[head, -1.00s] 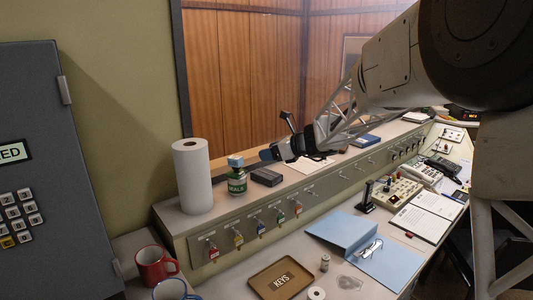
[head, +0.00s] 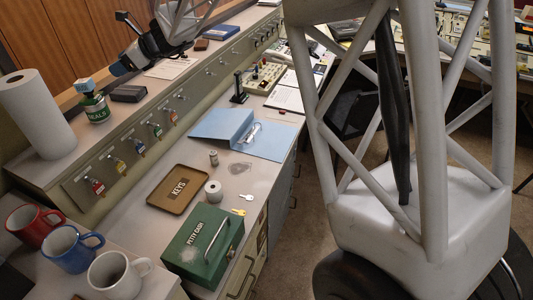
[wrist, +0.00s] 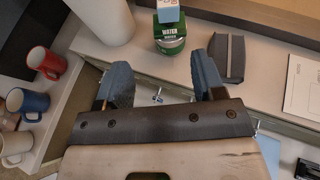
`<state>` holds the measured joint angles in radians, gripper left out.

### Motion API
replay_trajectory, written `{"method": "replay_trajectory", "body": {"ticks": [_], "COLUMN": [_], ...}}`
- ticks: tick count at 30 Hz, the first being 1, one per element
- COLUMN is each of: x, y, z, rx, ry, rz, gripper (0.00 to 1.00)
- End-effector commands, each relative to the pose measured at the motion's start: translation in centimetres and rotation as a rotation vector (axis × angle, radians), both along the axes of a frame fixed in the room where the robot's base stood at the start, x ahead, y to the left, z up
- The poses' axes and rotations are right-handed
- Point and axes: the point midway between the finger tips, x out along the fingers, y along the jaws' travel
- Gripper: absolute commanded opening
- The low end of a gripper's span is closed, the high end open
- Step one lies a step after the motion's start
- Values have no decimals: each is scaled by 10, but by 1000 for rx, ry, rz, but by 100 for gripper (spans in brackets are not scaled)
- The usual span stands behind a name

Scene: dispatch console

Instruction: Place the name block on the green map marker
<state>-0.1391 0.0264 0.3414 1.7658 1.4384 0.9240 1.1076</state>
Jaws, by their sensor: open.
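A small pale-blue block (head: 85,85), possibly the name block, sits on top of a green-labelled container (head: 95,108) on the console's upper ledge. In the wrist view the block (wrist: 168,11) carries small lettering too cut off to read, above the green container (wrist: 169,36). My gripper (head: 119,67) is at the right of the block in the head view, apart from it. In the wrist view my gripper (wrist: 162,78) is open and empty, its blue fingers pointing toward the container, which shows beyond the gap. I cannot make out a green map marker.
A paper towel roll (head: 38,112) stands left of the container, and a dark box (head: 129,94) lies at its right. Below are hanging keys, a keys tray (head: 160,203), a green cash box (head: 196,268), a blue binder (head: 222,124) and several mugs (head: 70,250).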

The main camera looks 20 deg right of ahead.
Motion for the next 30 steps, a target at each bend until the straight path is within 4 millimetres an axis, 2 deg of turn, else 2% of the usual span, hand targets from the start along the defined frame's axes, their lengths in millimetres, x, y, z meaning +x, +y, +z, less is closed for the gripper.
{"method": "replay_trajectory", "body": {"ticks": [5, 12, 21, 30], "x": [-39, -116, -216, -313], "y": [-17, -52, -101, -153], "z": [9, 17, 12, -4], "rx": [-110, -334, -619, -885], "ry": [-91, -268, -471, -640], "rz": [78, 255, 517, 814], "gripper": [63, 63, 63, 63]}}
